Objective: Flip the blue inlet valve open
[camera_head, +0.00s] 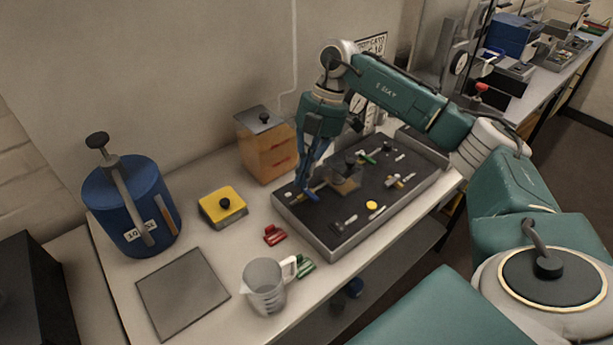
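A small blue handle (312,197), which looks like the inlet valve, sits near the left end of the dark board in a metal-rimmed tray (340,218). A short brass-coloured pipe leads from beside it toward a clear, brownish cylinder (346,180) in the middle of the board. My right gripper (304,186) reaches down from above with its fingertips right at the blue handle. Whether it touches the handle, and whether its fingers are open or shut, is too small to tell. The gripper hides part of the valve. My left gripper is not in view.
A green handle (368,158) and small fittings lie elsewhere on the board. Left of the tray stand a blue canister (128,206), a yellow block (222,206) and an orange-brown container (265,150). Red clips (274,235) and a measuring jug (265,287) stand in front.

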